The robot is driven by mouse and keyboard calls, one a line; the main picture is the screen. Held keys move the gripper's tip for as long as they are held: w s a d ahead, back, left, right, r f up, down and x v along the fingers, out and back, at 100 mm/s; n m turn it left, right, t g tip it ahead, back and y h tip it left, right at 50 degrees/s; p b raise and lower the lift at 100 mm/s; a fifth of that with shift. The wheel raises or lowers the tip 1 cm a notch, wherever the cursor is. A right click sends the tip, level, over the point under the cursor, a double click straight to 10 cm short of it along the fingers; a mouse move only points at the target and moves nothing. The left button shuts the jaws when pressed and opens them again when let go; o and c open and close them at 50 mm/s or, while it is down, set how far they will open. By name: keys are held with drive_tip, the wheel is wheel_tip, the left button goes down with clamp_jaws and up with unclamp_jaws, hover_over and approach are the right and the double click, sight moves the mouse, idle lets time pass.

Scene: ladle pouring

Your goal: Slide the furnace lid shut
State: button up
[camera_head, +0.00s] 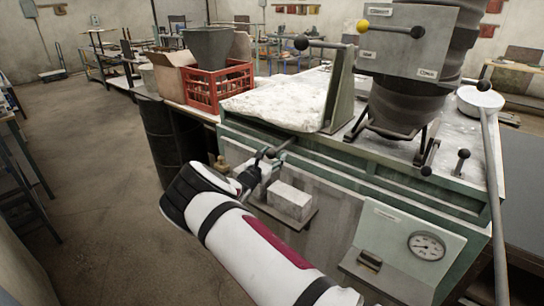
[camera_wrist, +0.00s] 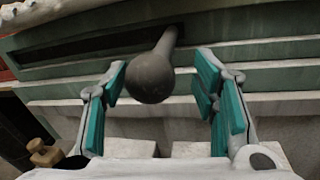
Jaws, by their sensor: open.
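The green furnace (camera_head: 335,165) fills the middle and right, with a pale, worn slab (camera_head: 280,103) on top that looks like the lid. A dark ball knob (camera_wrist: 150,78) on a short rod sticks out of a slot in the furnace front; it also shows in the head view (camera_head: 270,153). My gripper (camera_wrist: 160,88) is open, with its teal-padded fingers on either side of the knob and gaps on both sides. In the head view my gripper (camera_head: 256,172) is at the front face, just below the slab's near edge. My wrist partly hides this spot.
A pale block (camera_head: 291,200) sits on a small front ledge right of my gripper. A gauge (camera_head: 427,246) and small levers are further right. A red crate (camera_head: 218,88) and dark drum (camera_head: 166,138) stand left. A ladle (camera_head: 481,98) with a long handle is at right.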

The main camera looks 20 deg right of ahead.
drive_tip(key=shift+a, duration=0.2)
drive_tip(key=v, duration=1.1)
drive_tip(key=shift+s+a, duration=0.2)
drive_tip(key=shift+s, duration=0.1)
drive_tip(key=shift+d+r, duration=0.1)
